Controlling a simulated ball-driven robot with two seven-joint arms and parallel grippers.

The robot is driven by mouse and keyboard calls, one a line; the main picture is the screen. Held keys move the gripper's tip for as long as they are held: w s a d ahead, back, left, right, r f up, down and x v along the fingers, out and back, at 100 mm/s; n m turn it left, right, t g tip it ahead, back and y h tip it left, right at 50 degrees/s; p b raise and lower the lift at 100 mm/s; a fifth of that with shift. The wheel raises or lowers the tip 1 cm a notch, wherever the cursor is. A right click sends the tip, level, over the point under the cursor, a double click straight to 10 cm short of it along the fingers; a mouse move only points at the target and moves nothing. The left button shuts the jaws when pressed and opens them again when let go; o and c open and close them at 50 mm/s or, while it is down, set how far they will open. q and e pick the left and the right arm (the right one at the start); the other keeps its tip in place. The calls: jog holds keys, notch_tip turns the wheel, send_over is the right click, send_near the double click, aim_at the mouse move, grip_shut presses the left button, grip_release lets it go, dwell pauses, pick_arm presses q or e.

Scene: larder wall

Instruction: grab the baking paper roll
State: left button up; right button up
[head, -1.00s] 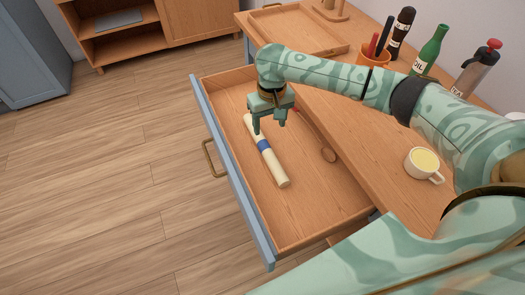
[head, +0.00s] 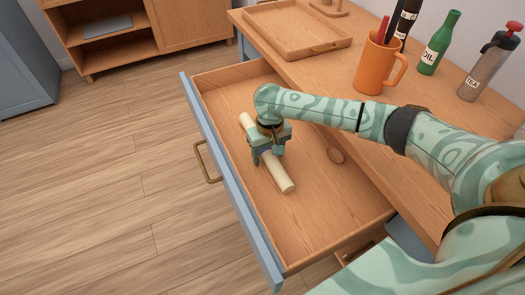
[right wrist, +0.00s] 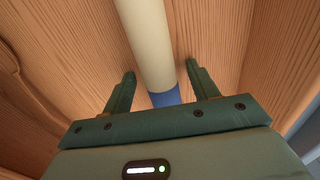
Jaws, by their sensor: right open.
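The baking paper roll (head: 283,178) is a cream cylinder lying in the open drawer. Its blue band (right wrist: 166,98) shows in the right wrist view, close to the palm of my right gripper. My right gripper (head: 267,159) is over the middle of the roll in the head view and hides the band there. In the right wrist view the two fingers (right wrist: 160,75) are open, one on each side of the roll, with a gap on both sides. My left gripper is not in view.
The drawer (head: 235,209) has a blue front and a brass handle (head: 206,163). On the counter stand a wooden tray (head: 296,30), an orange mug (head: 378,68), a green oil bottle (head: 438,45) and a tea flask (head: 486,72).

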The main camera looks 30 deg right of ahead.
jog(key=shift+r, duration=0.2)
jog(key=c, duration=1.1)
jog(key=shift+c, duration=0.2)
